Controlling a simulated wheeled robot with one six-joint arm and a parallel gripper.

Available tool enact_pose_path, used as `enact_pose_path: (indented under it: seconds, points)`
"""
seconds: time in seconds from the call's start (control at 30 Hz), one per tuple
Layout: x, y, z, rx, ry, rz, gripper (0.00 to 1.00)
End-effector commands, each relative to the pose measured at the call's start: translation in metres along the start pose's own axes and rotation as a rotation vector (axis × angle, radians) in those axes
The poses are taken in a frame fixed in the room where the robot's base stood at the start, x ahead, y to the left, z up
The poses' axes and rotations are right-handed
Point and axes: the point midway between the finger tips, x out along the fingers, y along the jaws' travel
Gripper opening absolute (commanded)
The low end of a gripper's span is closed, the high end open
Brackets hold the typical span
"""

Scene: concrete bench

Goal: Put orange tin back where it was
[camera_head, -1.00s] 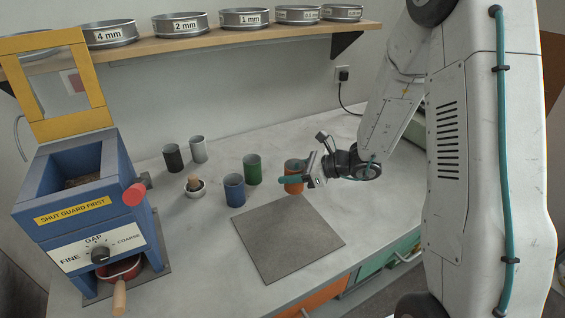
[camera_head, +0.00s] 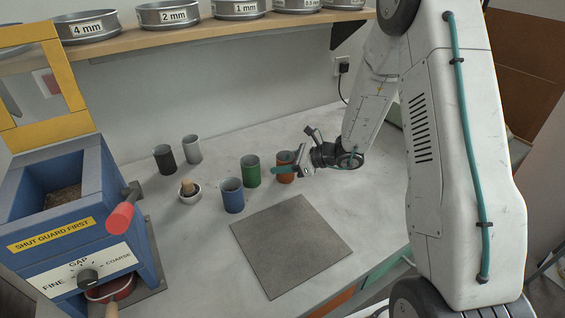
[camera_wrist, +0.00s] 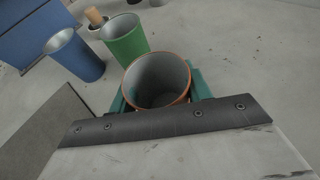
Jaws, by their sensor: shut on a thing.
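The orange tin (camera_head: 284,174) stands upright at the right end of the group of tins, just right of the green tin (camera_head: 251,171). My gripper (camera_head: 285,169) is shut on the orange tin, with its teal fingers on either side of it. In the wrist view the orange tin (camera_wrist: 157,80) is open at the top and empty, held between the fingers (camera_wrist: 158,92). Whether its base touches the bench cannot be told, since the fingers and wrist hide part of it.
A blue tin (camera_head: 233,195), a black tin (camera_head: 164,158), a pale grey tin (camera_head: 192,149) and a mortar with a pestle (camera_head: 189,192) stand to the left. A grey mat (camera_head: 290,245) lies bare in front. A blue mill (camera_head: 75,225) stands at left, below the sieve shelf (camera_head: 215,33).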

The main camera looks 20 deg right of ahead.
Motion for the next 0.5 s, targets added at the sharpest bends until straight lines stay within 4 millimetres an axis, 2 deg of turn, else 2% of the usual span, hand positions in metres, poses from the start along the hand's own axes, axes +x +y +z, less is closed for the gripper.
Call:
enact_pose_path:
  seconds: [0.27, 0.3, 0.33, 0.5]
  points:
    - [0.0011, 0.0001, -0.0027, 0.001, 0.000, 0.000, 0.20]
    - [0.0009, 0.0001, -0.0021, 0.000, 0.000, 0.000, 0.59]
    - [0.0008, 0.0001, -0.0020, 0.000, 0.000, 0.000, 0.68]
    - [0.0007, 0.0001, -0.0019, 0.000, 0.000, 0.000, 0.70]
